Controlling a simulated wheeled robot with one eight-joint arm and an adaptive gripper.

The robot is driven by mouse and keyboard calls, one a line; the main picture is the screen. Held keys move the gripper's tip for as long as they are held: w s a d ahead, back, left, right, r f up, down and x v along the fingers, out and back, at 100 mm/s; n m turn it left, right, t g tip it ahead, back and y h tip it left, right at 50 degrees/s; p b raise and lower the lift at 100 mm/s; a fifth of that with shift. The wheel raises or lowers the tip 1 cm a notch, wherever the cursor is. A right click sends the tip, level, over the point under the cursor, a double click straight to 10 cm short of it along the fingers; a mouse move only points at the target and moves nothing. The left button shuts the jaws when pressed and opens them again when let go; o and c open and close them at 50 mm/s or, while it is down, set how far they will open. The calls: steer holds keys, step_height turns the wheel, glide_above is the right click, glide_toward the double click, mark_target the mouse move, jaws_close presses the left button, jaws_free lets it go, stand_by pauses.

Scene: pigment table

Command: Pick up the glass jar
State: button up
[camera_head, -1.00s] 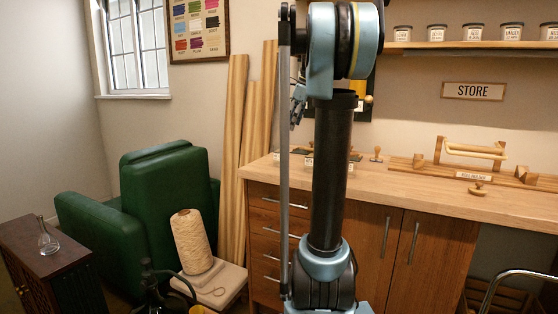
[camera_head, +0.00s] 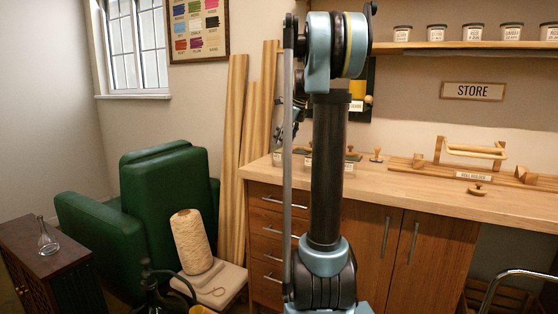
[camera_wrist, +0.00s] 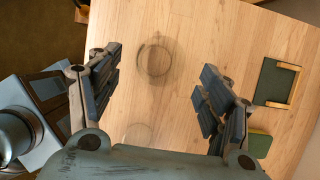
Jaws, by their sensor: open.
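A clear round outline with a dark rim, which looks like the glass jar (camera_wrist: 155,61) seen from above, stands on the wooden bench top. It lies between and a little ahead of my gripper's (camera_wrist: 161,75) spread fingers in the wrist view, with bare wood visible through it. The fingers are wide apart and nothing is held between them. How high they are above the jar is hard to tell. In the head view my gripper (camera_head: 287,130) is partly hidden by my arm, and I cannot make out the jar there.
A green pad in a wooden frame (camera_wrist: 277,83) and another green piece (camera_wrist: 258,144) lie right of the fingers. A fainter ring (camera_wrist: 138,132) shows nearer the wrist.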

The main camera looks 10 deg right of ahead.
mark_target(280, 151)
steer(key=shift+x, duration=3.2)
steer(key=shift+d, duration=0.1)
steer(key=c, duration=1.3)
